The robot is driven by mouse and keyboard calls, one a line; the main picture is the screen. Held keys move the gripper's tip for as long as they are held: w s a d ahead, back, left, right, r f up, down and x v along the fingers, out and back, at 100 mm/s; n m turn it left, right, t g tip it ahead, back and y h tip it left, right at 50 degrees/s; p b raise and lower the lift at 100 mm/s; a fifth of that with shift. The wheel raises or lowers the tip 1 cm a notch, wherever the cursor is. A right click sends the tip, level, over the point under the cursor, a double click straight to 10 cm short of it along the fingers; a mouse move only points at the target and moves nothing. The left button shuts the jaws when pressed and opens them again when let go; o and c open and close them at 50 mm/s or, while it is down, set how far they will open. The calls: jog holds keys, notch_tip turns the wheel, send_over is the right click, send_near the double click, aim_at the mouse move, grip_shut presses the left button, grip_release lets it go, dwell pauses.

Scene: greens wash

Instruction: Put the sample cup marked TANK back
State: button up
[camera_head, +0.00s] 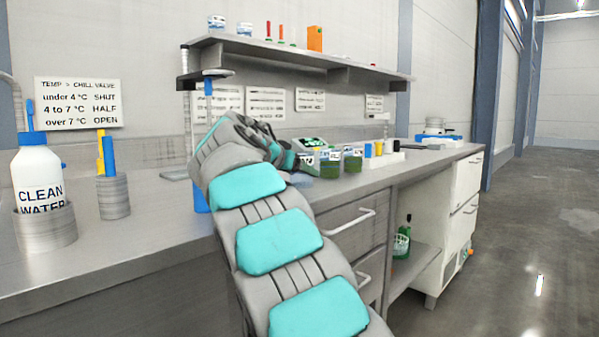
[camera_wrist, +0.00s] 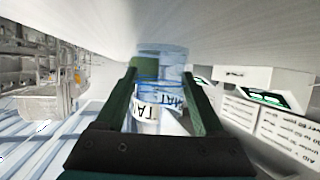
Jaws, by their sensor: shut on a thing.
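My gripper (camera_wrist: 160,80) shows in the wrist view, its two dark green fingers closed on the sides of a clear cup (camera_wrist: 158,98). The cup has a blue ring and a white label with black letters, partly readable as TANK. In the head view my arm reaches over the counter, and its end and the held cup are largely hidden behind the arm. Two labelled cups with green contents, one (camera_head: 330,164) nearer and one (camera_head: 353,160) farther right, stand on the counter just right of my gripper.
The counter (camera_head: 150,205) carries a clean water bottle (camera_head: 37,165) in a holder and a grey cup (camera_head: 114,198) with tools at left. A shelf (camera_head: 290,58) hangs above. Small yellow, blue and white items (camera_head: 380,148) stand right of the cups.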

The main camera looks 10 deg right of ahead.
jog(key=o, duration=1.4)
jog(key=shift+r, duration=0.15)
jog(key=v, duration=1.2)
jog(key=shift+d, duration=0.1)
